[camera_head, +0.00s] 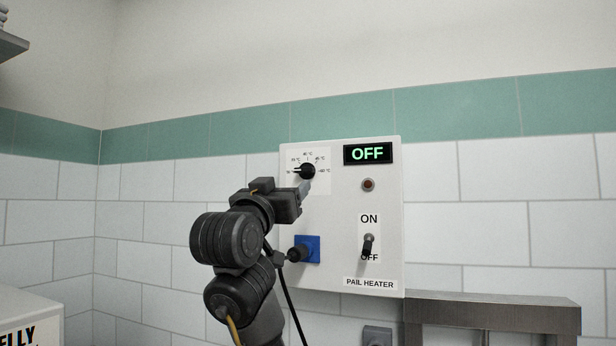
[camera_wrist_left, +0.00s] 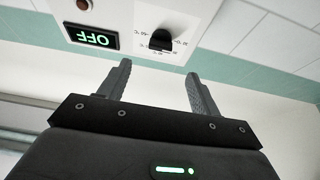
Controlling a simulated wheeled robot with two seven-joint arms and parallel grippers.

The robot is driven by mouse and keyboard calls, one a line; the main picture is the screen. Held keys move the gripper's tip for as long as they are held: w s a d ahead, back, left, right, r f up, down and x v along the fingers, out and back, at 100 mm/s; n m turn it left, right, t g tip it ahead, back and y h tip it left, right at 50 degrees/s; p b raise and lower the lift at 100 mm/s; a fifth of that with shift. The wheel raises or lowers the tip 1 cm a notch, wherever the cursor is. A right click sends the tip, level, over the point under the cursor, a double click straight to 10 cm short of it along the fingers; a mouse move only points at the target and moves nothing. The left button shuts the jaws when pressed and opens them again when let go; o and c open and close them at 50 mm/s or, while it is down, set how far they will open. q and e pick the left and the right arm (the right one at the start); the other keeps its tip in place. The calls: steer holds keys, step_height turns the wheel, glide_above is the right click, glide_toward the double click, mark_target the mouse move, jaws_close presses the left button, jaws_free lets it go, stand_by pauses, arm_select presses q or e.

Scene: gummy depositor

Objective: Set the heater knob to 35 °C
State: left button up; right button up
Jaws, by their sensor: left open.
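The heater knob (camera_head: 307,171) is black and round, on a white dial plate with temperature marks at the upper left of the pail heater panel (camera_head: 333,225). A pointer on it points left, toward the low end of the scale. The exact reading is too small to tell. My left gripper (camera_head: 306,186) is just below and in front of the knob. In the left wrist view the knob (camera_wrist_left: 161,40) lies beyond the fingertips of my open, empty left gripper (camera_wrist_left: 157,75), and apart from them. My right gripper is not in view.
The display (camera_head: 367,153) reads OFF in green. A dark indicator lamp (camera_head: 368,185) sits under it. The toggle switch (camera_head: 368,244) stands between ON and OFF labels. A blue square plate (camera_head: 307,248) is at the lower left. A metal ledge (camera_head: 492,312) is at the right.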

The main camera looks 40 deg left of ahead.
mark_target(302, 171)
arm_select(q)
steer(key=p+x, duration=0.3)
steer(key=x, duration=0.1)
steer(key=p+x, duration=0.3)
steer(key=x, duration=0.2)
steer(key=shift+w+a+r+p, duration=0.15)
steer(key=shift+a+r+p, duration=0.1)
steer(key=shift+r+p, duration=0.1)
steer(key=shift+w, duration=0.45)
steer(key=c, duration=1)
steer(key=shift+s, duration=0.1)
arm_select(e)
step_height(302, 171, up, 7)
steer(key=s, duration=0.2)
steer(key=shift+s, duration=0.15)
